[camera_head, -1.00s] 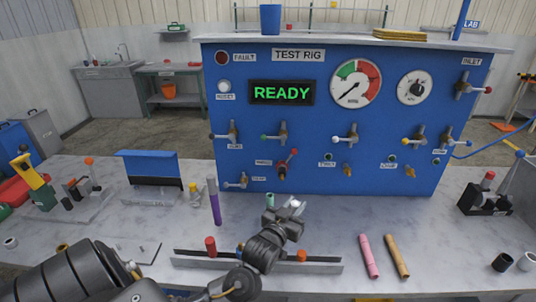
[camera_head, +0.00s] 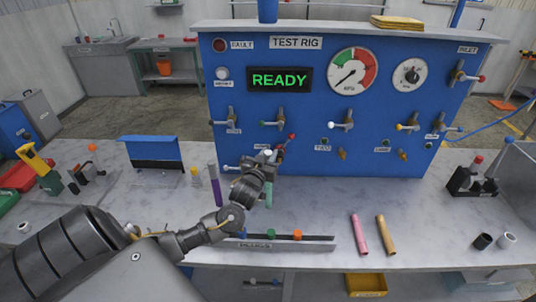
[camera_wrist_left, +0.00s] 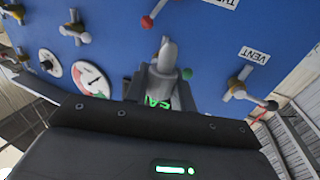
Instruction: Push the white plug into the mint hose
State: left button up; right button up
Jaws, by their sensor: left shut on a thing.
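My left gripper (camera_head: 262,165) is in front of the lower left part of the blue test rig panel. It is shut on the white plug (camera_head: 268,150), whose pale tip shows at the fingers; the left wrist view shows a pale grey-white piece (camera_wrist_left: 168,52) between the fingers. The mint hose (camera_head: 268,195) shows as a short green length just below and behind the gripper. Its upper part is hidden by the gripper and wrist, so I cannot tell whether plug and hose touch. My right gripper is not in view.
A red-tipped valve lever (camera_head: 288,143) is close beside the gripper. A purple hose (camera_head: 214,186) stands to its left. The plug rack (camera_head: 300,247) with several plugs is in front. Pink (camera_head: 359,234) and orange (camera_head: 385,234) hoses lie right. The table's middle right is clear.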

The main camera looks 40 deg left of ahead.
pick_arm(q)
jog(key=shift+f+b, duration=1.6)
jog(key=shift+f, duration=0.6)
jog(key=shift+f+b, duration=0.45)
jog(key=shift+f, duration=0.25)
jog(key=shift+p, duration=0.6)
jog(key=shift+f+b, duration=1.25)
jog(key=shift+f, duration=0.75)
jog(key=o, duration=1)
jog(key=shift+o, duration=0.2)
